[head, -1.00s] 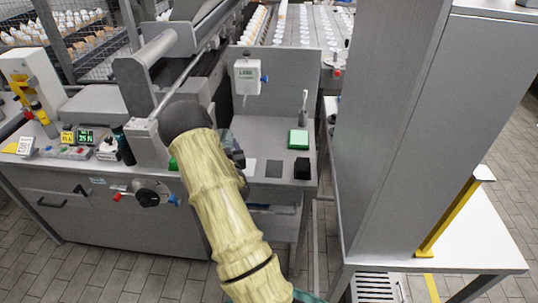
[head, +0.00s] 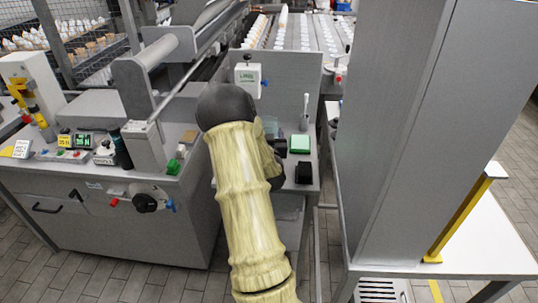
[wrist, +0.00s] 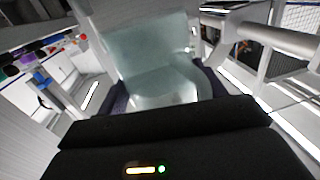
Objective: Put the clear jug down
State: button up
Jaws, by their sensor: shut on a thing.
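The clear jug (wrist: 160,65) fills the middle of the wrist view, pale and see-through, between the two dark fingers of my gripper (wrist: 165,92). The fingers are shut on it. In the head view my arm's yellowish sleeve and dark wrist cover most of my gripper (head: 277,150). Only a small clear piece of the jug (head: 270,126) shows beside the wrist, over the grey side bench (head: 309,200). I cannot tell whether the jug's base touches the bench.
A green pad (head: 299,143) and a black block (head: 303,172) lie on the bench just right of my gripper. A white box (head: 247,76) is on the panel behind. The grey machine (head: 135,215) stands left, a tall grey cabinet (head: 400,130) right.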

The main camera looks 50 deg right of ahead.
notch_tip(320, 180, down, 5)
dwell(0.4)
jog(key=shift+f, duration=2.1)
jog(key=shift+f, duration=0.15)
jog(key=o, duration=1.2)
jog(key=shift+c, duration=0.2)
jog(key=shift+r, duration=0.2)
jog(key=b+v, duration=0.2)
jog(key=v, duration=1)
